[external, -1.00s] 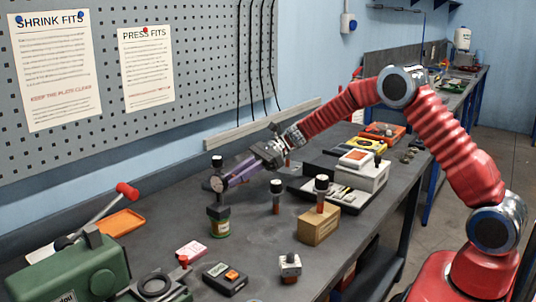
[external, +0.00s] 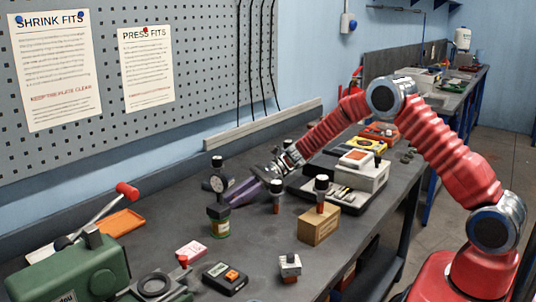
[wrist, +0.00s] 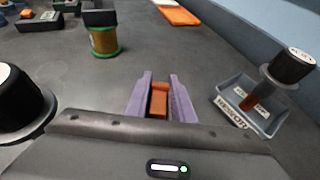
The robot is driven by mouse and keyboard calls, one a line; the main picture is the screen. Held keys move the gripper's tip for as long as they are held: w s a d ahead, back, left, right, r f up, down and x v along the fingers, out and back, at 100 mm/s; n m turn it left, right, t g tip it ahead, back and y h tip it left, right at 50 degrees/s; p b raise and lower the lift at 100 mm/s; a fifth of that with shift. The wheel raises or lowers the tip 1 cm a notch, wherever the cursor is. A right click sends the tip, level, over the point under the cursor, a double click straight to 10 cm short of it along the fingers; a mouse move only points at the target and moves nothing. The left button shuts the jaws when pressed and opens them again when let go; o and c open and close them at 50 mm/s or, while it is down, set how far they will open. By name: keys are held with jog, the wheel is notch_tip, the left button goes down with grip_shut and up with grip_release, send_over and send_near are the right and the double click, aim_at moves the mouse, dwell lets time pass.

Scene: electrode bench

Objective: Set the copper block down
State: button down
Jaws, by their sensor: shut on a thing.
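The copper block (wrist: 159,101) is a small orange-brown piece between the purple fingers of my gripper (wrist: 161,100) in the wrist view. My gripper is shut on it. In the external view my gripper (external: 232,194) points down and left over the bench, close behind the green-rimmed spool. The block cannot be made out there. Whether its underside touches the bench is not clear.
The spool (external: 220,228) with a dark block on top stands near my fingertips. Black-topped electrodes (external: 276,196) stand to the right, one on a wooden block (external: 318,227). In the wrist view a grey labelled tray (wrist: 268,121) lies right of my fingers.

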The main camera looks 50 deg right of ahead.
jog(key=c, duration=1.5)
grip_release()
jog(key=shift+c, duration=0.2)
jog(key=v, duration=1.2)
